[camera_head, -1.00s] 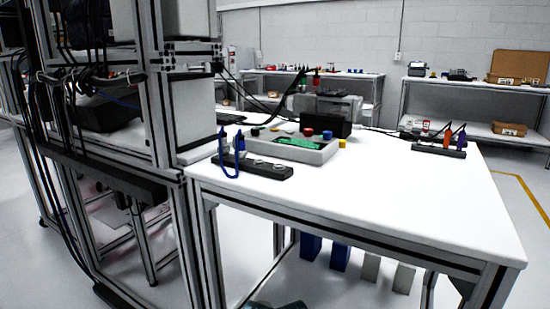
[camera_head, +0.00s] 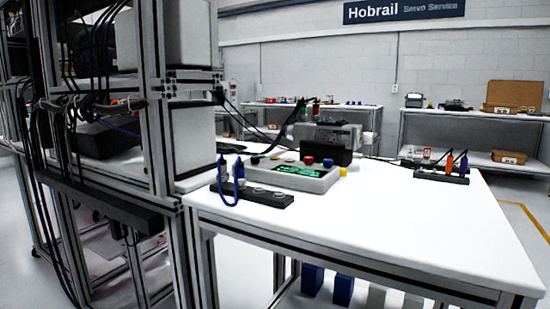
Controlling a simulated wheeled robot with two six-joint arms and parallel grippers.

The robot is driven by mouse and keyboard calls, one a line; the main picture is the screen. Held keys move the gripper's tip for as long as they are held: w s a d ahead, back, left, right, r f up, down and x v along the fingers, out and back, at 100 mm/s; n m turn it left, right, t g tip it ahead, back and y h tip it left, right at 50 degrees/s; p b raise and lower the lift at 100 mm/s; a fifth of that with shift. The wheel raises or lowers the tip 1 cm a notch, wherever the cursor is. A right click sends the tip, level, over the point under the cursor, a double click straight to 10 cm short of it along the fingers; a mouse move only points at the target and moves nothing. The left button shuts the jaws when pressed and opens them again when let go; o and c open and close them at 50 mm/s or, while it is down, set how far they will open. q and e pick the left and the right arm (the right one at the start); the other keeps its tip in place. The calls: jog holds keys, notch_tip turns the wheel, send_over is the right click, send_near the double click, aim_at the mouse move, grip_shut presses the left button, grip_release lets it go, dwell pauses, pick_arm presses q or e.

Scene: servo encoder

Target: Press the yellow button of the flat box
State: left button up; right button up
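The flat box (camera_head: 316,184) is a light grey case lying on the white table, with a green panel (camera_head: 298,172) on its top. A red button (camera_head: 308,160) and a blue button (camera_head: 328,163) stand near its back edge. A small yellow piece (camera_head: 343,171), which looks like the yellow button, shows at its right end; it is too small to tell whether it is pressed. Neither of my grippers is in view, and nothing touches the box from my side.
A black strip with round sockets and a blue cable (camera_head: 265,196) lies in front of the box. A black rack with coloured plugs (camera_head: 440,178) stands at the table's right. The white table's (camera_head: 400,225) front right is clear. A metal frame rack (camera_head: 165,130) stands at left.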

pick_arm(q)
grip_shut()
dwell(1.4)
